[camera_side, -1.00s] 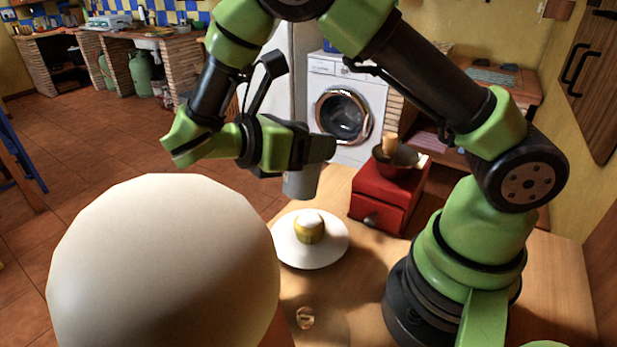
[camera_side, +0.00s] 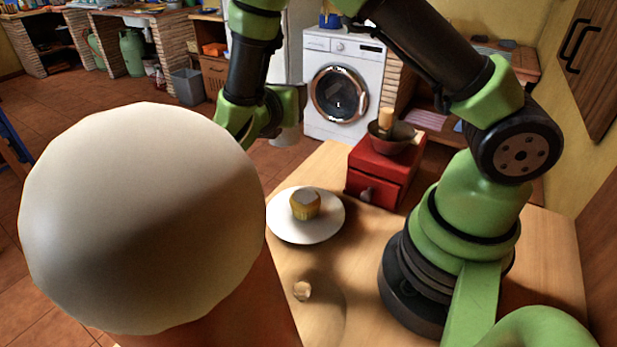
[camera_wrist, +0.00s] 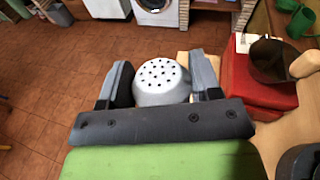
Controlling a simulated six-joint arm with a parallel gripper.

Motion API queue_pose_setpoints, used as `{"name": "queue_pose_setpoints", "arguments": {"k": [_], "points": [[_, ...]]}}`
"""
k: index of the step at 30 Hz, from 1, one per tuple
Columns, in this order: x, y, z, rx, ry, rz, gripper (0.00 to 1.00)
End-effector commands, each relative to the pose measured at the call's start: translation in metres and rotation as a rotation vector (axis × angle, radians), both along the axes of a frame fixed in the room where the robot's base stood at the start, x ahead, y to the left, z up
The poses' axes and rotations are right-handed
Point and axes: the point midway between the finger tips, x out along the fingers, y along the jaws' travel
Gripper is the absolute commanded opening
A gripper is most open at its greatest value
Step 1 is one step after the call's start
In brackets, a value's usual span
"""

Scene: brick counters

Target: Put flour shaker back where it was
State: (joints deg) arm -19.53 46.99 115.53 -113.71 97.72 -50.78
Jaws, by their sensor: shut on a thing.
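My gripper (camera_wrist: 161,78) is shut on the flour shaker (camera_wrist: 160,84), a grey cup with a white top pierced by dark holes. The wrist view shows it upright between the two fingers. In the side view the shaker (camera_side: 288,137) is mostly hidden behind my wrist, beyond the white plate. The shaker is held off to the plate's upper left in that view.
A red box-shaped grinder (camera_side: 378,170) with a bowl and handle on top stands behind the plate; it also shows in the wrist view (camera_wrist: 255,85). A large pale dome (camera_side: 140,215) blocks the near left.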

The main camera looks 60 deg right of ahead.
Motion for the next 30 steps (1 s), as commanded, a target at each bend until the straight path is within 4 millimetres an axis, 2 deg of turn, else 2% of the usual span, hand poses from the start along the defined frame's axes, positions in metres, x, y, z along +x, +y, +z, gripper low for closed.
{"name": "queue_pose_setpoints", "arguments": {"k": [1,3,6,9,14,23,26,30], "points": [[-0.001,-0.019,-0.006,-0.026,-0.016,-0.118,0.31],[-0.005,-0.04,-0.013,-0.064,-0.032,-0.265,0.31],[-0.015,-0.063,-0.023,-0.113,-0.045,-0.447,0.31],[-0.024,-0.077,-0.031,-0.151,-0.048,-0.576,0.31],[-0.031,-0.086,-0.036,-0.18,-0.05,-0.672,0.31],[-0.032,-0.086,-0.038,-0.182,-0.049,-0.678,0.31],[-0.032,-0.086,-0.049,-0.182,-0.047,-0.678,0.31],[-0.032,-0.086,-0.076,-0.182,-0.045,-0.675,0.31]]}}
